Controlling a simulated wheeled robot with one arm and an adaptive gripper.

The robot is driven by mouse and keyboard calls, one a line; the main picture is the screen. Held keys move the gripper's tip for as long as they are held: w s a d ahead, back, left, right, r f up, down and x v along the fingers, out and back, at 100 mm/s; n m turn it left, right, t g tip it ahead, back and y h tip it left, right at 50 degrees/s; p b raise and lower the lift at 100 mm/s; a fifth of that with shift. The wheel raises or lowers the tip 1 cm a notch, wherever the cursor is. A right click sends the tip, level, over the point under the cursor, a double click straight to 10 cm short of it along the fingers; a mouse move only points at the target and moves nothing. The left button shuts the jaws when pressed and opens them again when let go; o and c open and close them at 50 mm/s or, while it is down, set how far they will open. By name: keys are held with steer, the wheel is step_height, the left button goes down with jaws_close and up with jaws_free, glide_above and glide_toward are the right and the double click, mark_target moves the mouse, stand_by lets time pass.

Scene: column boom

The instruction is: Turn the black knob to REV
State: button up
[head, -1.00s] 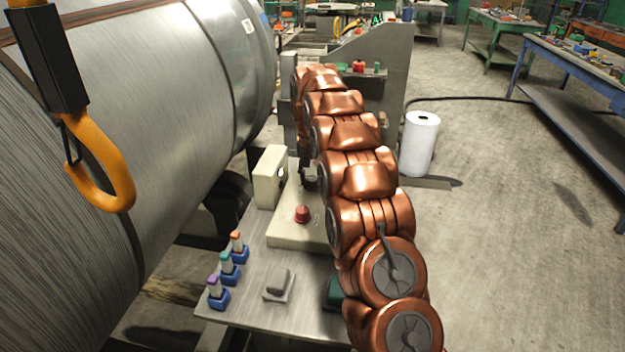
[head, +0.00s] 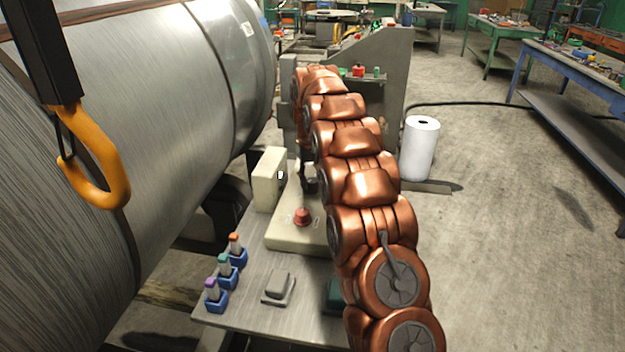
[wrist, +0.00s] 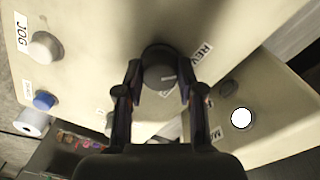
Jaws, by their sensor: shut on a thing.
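The black knob (wrist: 158,66) is on a beige panel (wrist: 110,30) in the wrist view. My gripper (wrist: 160,88) is shut on it, one finger on each side. A short pale mark shows at the lower right of the knob's face, below the line towards the REV label (wrist: 202,54). I cannot tell exactly where the mark points. A second label, partly hidden by the right finger, begins with M (wrist: 215,133). In the head view my arm hides the knob.
A white button (wrist: 46,46) by a JOG label and a blue button (wrist: 44,101) are at the left in the wrist view. A red button (head: 302,216) and an orange hook (head: 98,175) show in the head view.

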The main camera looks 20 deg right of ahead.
mark_target(311, 180)
steer(key=o, duration=1.1)
steer(key=shift+o, duration=0.2)
steer(key=shift+r, duration=0.15)
steer(key=shift+a+r, duration=0.15)
steer(key=shift+r, duration=3.5)
